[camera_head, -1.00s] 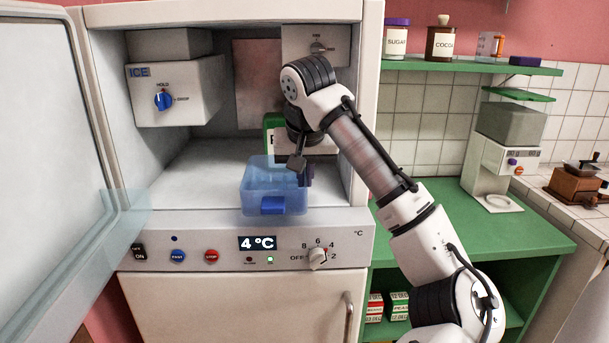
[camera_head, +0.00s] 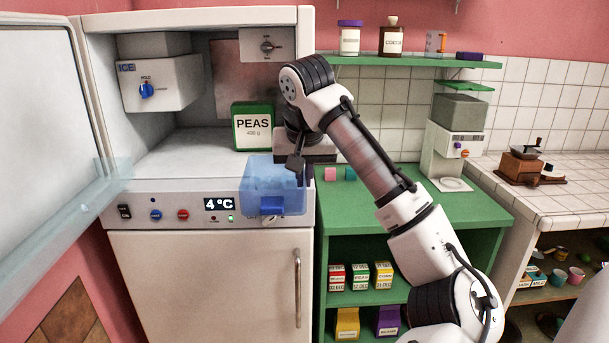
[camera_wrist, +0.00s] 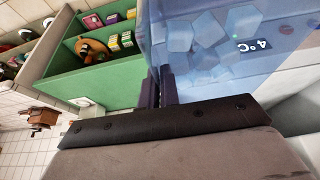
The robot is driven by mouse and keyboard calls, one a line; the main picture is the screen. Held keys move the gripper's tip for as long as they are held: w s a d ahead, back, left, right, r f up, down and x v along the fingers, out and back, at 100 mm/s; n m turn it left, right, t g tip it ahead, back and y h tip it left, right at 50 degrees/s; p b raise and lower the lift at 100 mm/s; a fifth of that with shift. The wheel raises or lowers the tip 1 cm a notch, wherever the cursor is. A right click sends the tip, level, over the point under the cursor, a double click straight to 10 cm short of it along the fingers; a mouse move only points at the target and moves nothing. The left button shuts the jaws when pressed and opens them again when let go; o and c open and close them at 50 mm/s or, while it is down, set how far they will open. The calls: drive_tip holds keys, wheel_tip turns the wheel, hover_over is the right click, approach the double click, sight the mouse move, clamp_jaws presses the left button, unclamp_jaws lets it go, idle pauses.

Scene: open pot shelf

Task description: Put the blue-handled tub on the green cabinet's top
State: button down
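My gripper (camera_head: 301,170) is shut on the tub's right wall. In the wrist view, the fingers (camera_wrist: 158,90) pinch the wall of the tub (camera_wrist: 215,60), and pale blocks like ice cubes show inside it. The green cabinet's top (camera_head: 465,208) lies to the right of the tub and lower. My arm hides part of it.
The open fridge door (camera_head: 40,130) is at left. A PEAS box (camera_head: 253,128) stands inside the fridge. The top's front right is clear.

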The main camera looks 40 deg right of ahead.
drive_tip(key=shift+s+a+f, duration=0.3)
drive_tip(key=shift+a+f, duration=0.1)
drive_tip(key=shift+f, duration=0.15)
drive_tip(key=shift+s+a+f, duration=0.25)
drive_tip(key=shift+a+f, duration=0.15)
drive_tip(key=shift+f, duration=0.1)
drive_tip(key=w+a+f+n+y, duration=0.1)
drive_tip(key=w+a+f+n, duration=0.1)
drive_tip(key=a+f, duration=1)
drive_tip(key=w+a+f+n, duration=0.1)
drive_tip(key=a+f, duration=1.1)
drive_tip(key=f, duration=1.2)
drive_tip(key=w+a+f+n+t+y, duration=0.1)
drive_tip(key=a+f+n, duration=0.3)
drive_tip(key=a+f, duration=0.7)
wheel_tip(320, 180, down, 7)
drive_tip(key=shift+w+a+y, duration=0.3)
drive_tip(key=shift+w+a, duration=0.1)
drive_tip(key=shift+w, duration=0.4)
drive_tip(key=shift+w+a, duration=0.1)
